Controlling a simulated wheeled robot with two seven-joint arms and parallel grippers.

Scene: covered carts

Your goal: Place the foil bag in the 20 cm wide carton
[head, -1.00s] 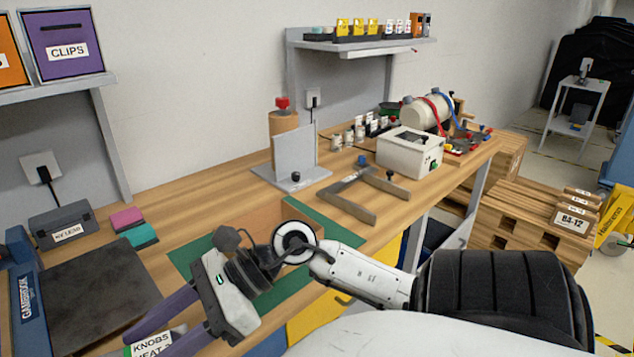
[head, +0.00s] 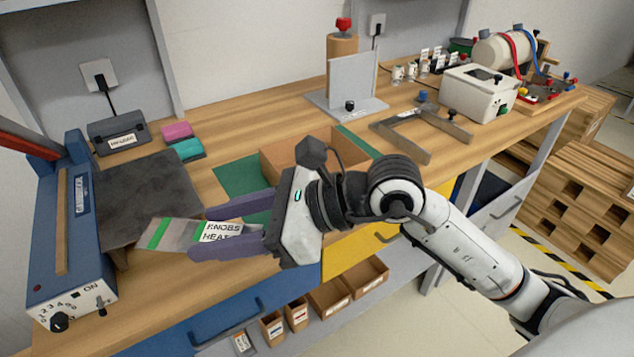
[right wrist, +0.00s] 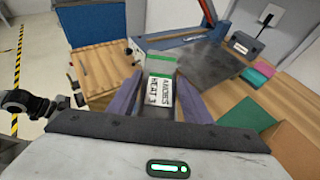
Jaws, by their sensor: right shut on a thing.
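The right wrist view shows the bag (right wrist: 160,67) between the two purple fingers (right wrist: 157,98). My left gripper is out of view.
A blue sealer (head: 75,210) with a dark plate (head: 145,195) is at the left. Pink and teal blocks (head: 186,150) lie behind. Small bins (head: 330,300) sit below.

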